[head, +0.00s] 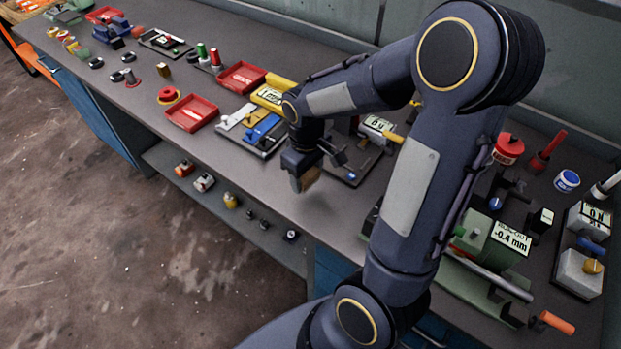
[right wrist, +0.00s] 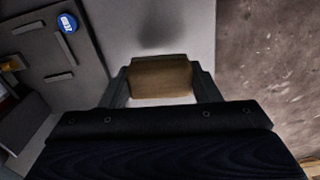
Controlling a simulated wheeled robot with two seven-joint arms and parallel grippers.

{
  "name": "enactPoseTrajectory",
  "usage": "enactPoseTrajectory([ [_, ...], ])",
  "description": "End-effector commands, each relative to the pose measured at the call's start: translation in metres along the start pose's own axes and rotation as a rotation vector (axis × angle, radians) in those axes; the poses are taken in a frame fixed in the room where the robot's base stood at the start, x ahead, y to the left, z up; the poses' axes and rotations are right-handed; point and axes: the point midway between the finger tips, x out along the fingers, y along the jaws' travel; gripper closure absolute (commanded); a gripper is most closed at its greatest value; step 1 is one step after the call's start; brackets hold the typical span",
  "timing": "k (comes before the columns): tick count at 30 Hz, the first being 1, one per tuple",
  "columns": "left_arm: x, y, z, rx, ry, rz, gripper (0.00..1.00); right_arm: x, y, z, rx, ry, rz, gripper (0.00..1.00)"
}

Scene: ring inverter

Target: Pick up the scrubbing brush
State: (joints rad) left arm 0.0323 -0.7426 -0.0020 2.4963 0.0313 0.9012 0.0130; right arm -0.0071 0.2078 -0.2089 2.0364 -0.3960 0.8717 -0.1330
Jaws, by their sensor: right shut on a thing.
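My right gripper (head: 305,172) hangs over the bench near its front edge, shut on a brown, block-shaped thing that looks like the scrubbing brush (head: 307,179). In the right wrist view the brush (right wrist: 160,79) sits between the two fingers (right wrist: 160,88), gripped at its sides. A soft shadow on the bench top shows that it is held above the surface, apart from it. The fingers and the wrist hide part of the brush. My left gripper is not in view.
Behind the gripper lies a dark fixture plate (head: 352,178). To its left are blue and yellow blocks (head: 262,128) and red trays (head: 192,113). A green gauge unit (head: 474,232) stands at right. A lower shelf (head: 228,207) holds small parts. Bench top below the gripper is clear.

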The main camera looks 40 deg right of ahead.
Motion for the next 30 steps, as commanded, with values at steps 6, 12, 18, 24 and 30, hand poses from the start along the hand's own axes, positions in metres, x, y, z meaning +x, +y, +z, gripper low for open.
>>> enactPoseTrajectory([
  [6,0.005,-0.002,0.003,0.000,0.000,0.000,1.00,-0.046,-0.048,0.010,-0.008,0.007,0.001,0.67],
  [12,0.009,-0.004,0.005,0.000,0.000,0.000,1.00,-0.065,-0.091,0.020,-0.005,0.004,0.001,0.67],
  [18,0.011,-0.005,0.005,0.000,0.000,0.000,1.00,-0.076,-0.114,0.026,-0.002,0.001,0.001,0.67],
  [24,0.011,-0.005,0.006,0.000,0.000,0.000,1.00,-0.080,-0.120,0.028,0.001,0.000,0.001,0.67],
  [30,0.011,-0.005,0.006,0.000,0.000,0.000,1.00,-0.080,-0.120,0.028,0.001,0.000,0.001,0.45],
])
